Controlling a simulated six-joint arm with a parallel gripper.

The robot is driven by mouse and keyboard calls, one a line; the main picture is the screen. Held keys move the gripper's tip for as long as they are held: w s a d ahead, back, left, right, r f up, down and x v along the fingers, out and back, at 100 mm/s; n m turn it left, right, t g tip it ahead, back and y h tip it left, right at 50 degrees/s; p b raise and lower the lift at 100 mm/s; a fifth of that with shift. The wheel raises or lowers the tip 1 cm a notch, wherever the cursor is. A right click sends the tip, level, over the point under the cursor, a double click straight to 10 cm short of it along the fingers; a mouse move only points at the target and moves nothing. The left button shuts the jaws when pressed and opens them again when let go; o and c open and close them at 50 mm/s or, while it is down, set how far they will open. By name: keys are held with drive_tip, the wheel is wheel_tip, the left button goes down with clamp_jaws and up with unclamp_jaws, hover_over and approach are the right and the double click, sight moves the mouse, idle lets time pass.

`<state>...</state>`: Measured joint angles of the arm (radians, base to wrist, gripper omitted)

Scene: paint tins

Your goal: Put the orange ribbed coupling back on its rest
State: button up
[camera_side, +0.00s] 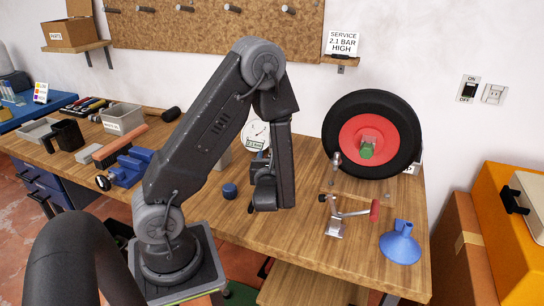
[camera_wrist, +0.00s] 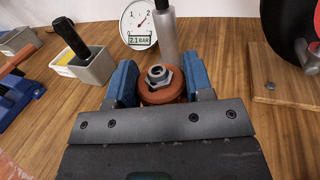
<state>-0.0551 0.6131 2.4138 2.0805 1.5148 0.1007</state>
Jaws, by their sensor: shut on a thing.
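The orange ribbed coupling (camera_wrist: 160,94), with a grey metal hex fitting on top, shows in the wrist view. My gripper (camera_wrist: 158,82) is shut on it, with one blue finger on each side. In the side view my gripper (camera_side: 263,190) is low near the bench, in front of the gauge, and the coupling is hidden. I cannot tell whether the coupling touches the bench. I cannot make out its rest in either view. A pale grey cylinder (camera_wrist: 168,40) with a dark top stands just behind the coupling.
A round gauge (camera_wrist: 138,22) marked 2.1 BAR stands behind, left of the cylinder. Right are a wheel (camera_side: 343,120), a red-handled clamp (camera_side: 338,225) and a blue funnel (camera_side: 400,243). A blue cap (camera_side: 229,190) sits left of my gripper. A grey bin (camera_wrist: 90,68) stands left.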

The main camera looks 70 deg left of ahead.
drive_tip(key=shift+f, duration=0.15)
drive_tip(key=shift+f, duration=2.75)
drive_tip(key=shift+f, duration=1.95)
idle(0.3)
drive_tip(key=o, duration=0.9)
drive_tip(key=v, duration=1.3)
drive_tip(key=shift+s+d, duration=0.25)
drive_tip(key=shift+d, duration=0.1)
